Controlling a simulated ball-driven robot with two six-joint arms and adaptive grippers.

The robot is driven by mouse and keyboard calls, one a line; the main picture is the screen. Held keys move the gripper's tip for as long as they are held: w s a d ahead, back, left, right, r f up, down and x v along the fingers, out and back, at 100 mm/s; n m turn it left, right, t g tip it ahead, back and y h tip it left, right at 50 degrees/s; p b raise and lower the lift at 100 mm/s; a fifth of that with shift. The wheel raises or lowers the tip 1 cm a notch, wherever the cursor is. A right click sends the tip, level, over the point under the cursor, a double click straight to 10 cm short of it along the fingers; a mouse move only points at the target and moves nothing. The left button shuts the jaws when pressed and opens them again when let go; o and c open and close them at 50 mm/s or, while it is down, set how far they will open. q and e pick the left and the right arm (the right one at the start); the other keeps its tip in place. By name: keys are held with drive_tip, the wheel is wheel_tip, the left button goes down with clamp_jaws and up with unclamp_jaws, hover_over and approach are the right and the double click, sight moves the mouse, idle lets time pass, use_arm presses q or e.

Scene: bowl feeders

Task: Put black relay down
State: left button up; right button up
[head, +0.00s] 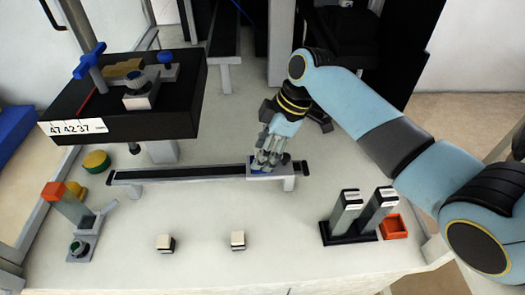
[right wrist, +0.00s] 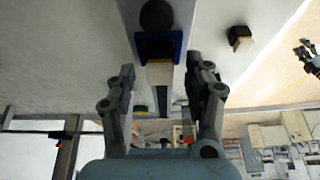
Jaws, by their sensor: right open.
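My right gripper (head: 266,160) reaches down over the grey block at the right end of the dark rail. In the right wrist view the right gripper (right wrist: 160,75) has its fingers spread apart. A pale tan block (right wrist: 160,73) shows between them, with a gap on both sides, next to a blue frame (right wrist: 178,45). Whether this block is part of the black relay I cannot tell. In the head view the fingers hide most of that spot. Two small black-and-white blocks (head: 165,243) (head: 238,240) stand on the table front. My left gripper is not in view.
The dark rail (head: 190,173) runs leftward from the block. A black machine (head: 130,95) with blue knobs stands at the back left. Two grey towers (head: 346,213) and an orange bin (head: 394,226) stand at the right. The table's front middle is mostly clear.

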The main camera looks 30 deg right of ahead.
drive_tip(key=v, duration=1.1)
drive_tip(key=shift+r, duration=0.2)
drive_tip(key=shift+d, duration=0.1)
